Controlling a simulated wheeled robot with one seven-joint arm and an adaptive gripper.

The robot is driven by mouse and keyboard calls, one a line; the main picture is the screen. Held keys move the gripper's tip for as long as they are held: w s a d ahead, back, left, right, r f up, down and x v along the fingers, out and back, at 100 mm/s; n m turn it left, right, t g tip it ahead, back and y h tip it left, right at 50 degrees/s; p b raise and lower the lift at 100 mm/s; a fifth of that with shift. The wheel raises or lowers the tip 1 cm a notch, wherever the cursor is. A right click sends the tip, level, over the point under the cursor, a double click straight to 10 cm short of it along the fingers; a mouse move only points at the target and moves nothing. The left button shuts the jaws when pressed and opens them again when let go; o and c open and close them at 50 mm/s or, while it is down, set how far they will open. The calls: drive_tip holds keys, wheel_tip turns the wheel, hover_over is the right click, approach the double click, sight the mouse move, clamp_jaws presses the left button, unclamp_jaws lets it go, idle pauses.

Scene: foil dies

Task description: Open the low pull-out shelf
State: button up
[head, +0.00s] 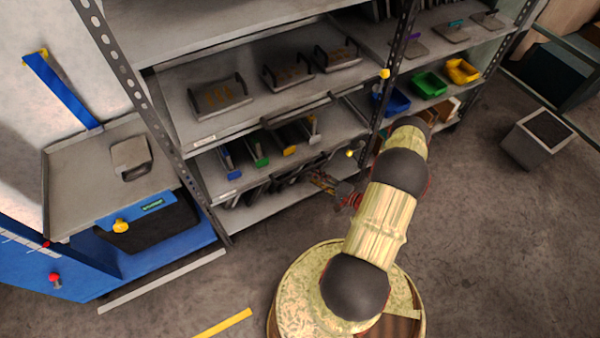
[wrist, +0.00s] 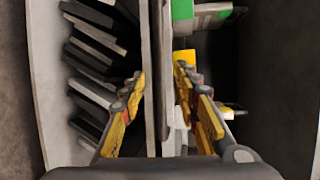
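The low pull-out shelf (head: 335,138) is a grey board in the rack, carrying upright pieces with blue, green and yellow ends. A small yellow knob (head: 350,153) shows near its right end. My gripper (head: 322,181) is at the front of this shelf, right of its middle. In the wrist view my gripper (wrist: 165,100) is open, with one finger on each side of a long grey edge (wrist: 153,50), which looks like the shelf's front. I cannot tell whether either finger touches it. The tips are partly lost among the things behind.
Dark plates (wrist: 95,60) lean on the bottom level, beside the left finger. A green-ended piece (wrist: 182,10) is near the right finger. Handled dies (head: 220,95) lie on the shelf above.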

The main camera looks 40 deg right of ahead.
sight(303, 172)
drive_tip(key=b+x, duration=0.2)
drive_tip(key=x, duration=0.5)
drive_tip(key=shift+w+f, duration=0.15)
drive_tip(key=shift+w, duration=0.1)
drive_tip(key=c, duration=0.8)
clamp_jaws()
